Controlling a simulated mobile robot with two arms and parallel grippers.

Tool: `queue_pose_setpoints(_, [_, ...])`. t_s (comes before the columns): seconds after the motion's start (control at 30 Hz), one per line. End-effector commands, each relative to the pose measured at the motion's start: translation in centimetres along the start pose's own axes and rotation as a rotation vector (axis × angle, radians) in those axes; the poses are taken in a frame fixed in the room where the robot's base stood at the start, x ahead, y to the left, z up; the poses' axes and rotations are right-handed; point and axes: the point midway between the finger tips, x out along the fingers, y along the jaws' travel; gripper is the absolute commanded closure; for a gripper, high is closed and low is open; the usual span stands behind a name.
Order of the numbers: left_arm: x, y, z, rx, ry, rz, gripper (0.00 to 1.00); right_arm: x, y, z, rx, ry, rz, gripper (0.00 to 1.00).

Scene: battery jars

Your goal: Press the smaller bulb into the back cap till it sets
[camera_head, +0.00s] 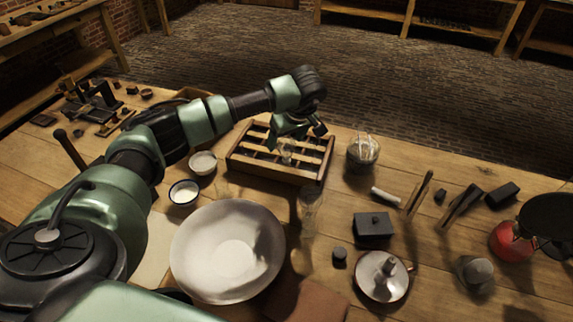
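My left gripper (290,138) reaches in from the left and hangs over the slatted wooden rack (240,165), pointing down. A small clear glass piece (287,154), perhaps the smaller bulb, shows right at its fingertips. I cannot tell whether the fingers are closed on it or it stands in the rack. A taller clear glass piece (311,198) stands on the table in front of the rack. I cannot make out which thing is the back cap; a small dark round piece (340,254) lies nearer to me. My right gripper is not in view.
A glass jar (363,152) stands right of the rack.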

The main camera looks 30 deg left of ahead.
Motion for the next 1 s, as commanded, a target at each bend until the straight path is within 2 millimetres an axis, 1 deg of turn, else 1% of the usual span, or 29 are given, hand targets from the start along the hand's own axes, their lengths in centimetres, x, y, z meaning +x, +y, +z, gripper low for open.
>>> queue_pose_setpoints(0.23, [-0.2, 0.1, -0.1, -0.001, 0.001, 0.003, 0.28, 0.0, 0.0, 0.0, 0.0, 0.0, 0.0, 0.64])
queue_pose_setpoints(0.3, [-0.6, 0.1, -0.1, -0.001, 0.002, 0.004, 0.28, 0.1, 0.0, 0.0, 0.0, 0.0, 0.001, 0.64])
queue_pose_setpoints(0.37, [-1.2, 0.2, -0.1, -0.001, 0.002, 0.007, 0.28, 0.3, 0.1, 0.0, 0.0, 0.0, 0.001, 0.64])
queue_pose_setpoints(0.6, [-5.2, 0.1, -0.1, -0.001, 0.003, 0.006, 0.28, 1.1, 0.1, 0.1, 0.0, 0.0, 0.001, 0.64])
queue_pose_setpoints(0.7, [-6.6, 0.1, -0.1, -0.001, 0.002, 0.005, 0.28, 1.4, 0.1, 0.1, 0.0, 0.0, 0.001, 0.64])
queue_pose_setpoints(0.8, [-7.5, 0.1, -0.1, -0.001, 0.001, 0.003, 0.28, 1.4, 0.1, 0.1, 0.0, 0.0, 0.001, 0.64])
queue_pose_setpoints(1.0, [-7.8, 0.0, -0.1, 0.0, 0.0, 0.0, 0.28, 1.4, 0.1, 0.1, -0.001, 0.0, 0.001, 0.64])
